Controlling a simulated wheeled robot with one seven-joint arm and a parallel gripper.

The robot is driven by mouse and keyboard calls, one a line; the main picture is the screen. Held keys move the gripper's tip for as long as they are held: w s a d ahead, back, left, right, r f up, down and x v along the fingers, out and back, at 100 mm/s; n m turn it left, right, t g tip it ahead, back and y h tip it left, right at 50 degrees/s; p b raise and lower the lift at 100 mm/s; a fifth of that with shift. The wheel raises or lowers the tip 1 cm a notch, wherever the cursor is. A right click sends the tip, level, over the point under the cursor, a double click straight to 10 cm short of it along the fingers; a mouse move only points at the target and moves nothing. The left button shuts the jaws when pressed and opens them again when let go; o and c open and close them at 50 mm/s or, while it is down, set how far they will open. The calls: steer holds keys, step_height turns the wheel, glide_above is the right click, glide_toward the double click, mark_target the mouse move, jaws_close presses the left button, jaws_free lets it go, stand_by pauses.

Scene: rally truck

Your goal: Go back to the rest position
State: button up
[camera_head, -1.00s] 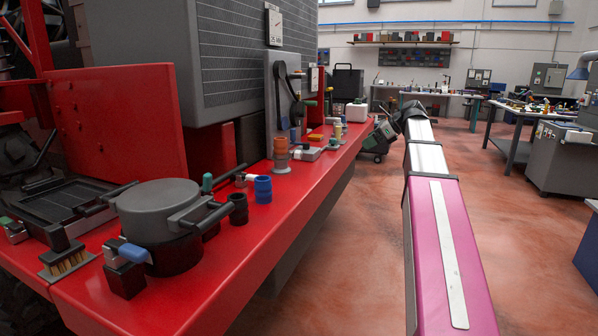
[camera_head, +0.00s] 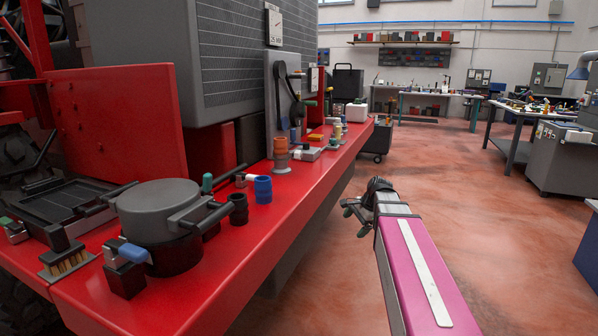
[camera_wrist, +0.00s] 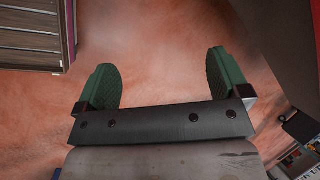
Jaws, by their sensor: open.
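My gripper (camera_wrist: 162,82) shows in the wrist view with its two green fingers wide apart and nothing between them. Behind the fingers lies only the reddish floor (camera_wrist: 160,35). In the head view my gripper (camera_head: 352,212) is small and partly hidden at the far end of my pink arm, over the floor and to the right of the red truck deck (camera_head: 290,205). It is apart from the deck and touches nothing that I can see.
A dark wheeled cabinet (camera_head: 376,138) stands beyond the deck. Workbenches (camera_head: 515,115) stand at the back right.

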steer(key=s+a+f+n+g+h, duration=0.1)
steer(key=s+f+n+h, duration=0.3)
steer(key=s+f+n, duration=0.8)
steer(key=s+f+g, duration=0.1)
steer(key=s+f, duration=0.3)
steer(key=f, duration=0.2)
steer(key=shift+s+a+h, duration=0.25)
steer(key=shift+a+h, duration=0.15)
